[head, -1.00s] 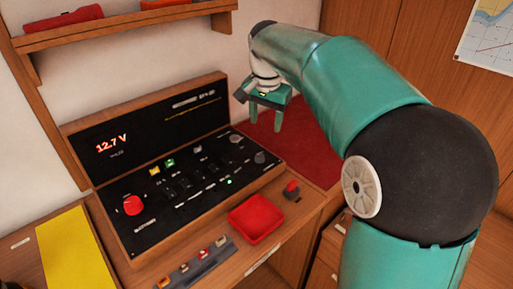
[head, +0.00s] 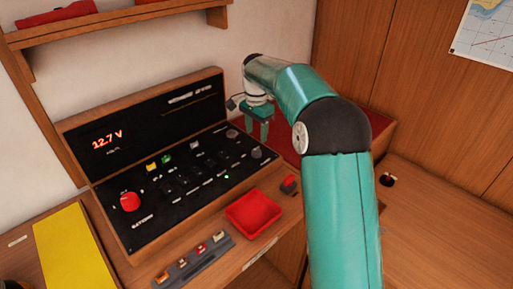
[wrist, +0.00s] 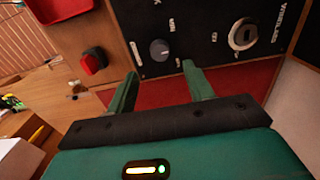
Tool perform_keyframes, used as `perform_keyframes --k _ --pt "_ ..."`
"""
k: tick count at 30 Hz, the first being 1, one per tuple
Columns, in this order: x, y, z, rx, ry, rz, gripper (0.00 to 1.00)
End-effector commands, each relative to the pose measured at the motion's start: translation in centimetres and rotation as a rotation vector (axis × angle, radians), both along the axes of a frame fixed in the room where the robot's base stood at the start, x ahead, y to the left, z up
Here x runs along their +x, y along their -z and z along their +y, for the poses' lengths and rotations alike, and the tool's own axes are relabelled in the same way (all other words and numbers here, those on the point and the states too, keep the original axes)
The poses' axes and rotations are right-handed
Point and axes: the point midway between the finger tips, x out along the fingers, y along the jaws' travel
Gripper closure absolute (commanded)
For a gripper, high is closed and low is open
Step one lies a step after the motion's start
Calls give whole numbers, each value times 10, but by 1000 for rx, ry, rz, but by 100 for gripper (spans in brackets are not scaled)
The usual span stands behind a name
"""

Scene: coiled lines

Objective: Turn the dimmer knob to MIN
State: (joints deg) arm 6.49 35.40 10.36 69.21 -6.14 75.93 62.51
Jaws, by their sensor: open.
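The dimmer knob appears to be the small round grey knob (wrist: 159,50) near the wooden edge of the black panel, with small labels around it that are hard to read. In the head view it is the grey knob (head: 256,153) at the panel's right end. My gripper (head: 257,134) is above that end of the panel, fingers pointing down. In the wrist view my gripper (wrist: 160,72) is open and empty, and the knob shows just beyond the gap between the fingertips. No contact is visible.
A larger round knob (wrist: 243,35) sits on the same panel. A red-and-black switch (head: 289,183) and a red tray (head: 253,212) are in front of the panel. A raised back panel (head: 150,120) shows 12.7 V. A shelf (head: 120,30) hangs above.

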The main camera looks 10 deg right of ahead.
Motion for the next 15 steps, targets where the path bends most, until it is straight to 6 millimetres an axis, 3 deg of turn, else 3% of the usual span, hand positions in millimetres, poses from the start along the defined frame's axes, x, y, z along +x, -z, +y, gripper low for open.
perform_keyframes --k 3,9,15 --pt "-1 26 -1 0 1 4 48" --pt "0 59 0 0 1 2 48" --pt "0 74 0 0 0 0 48"
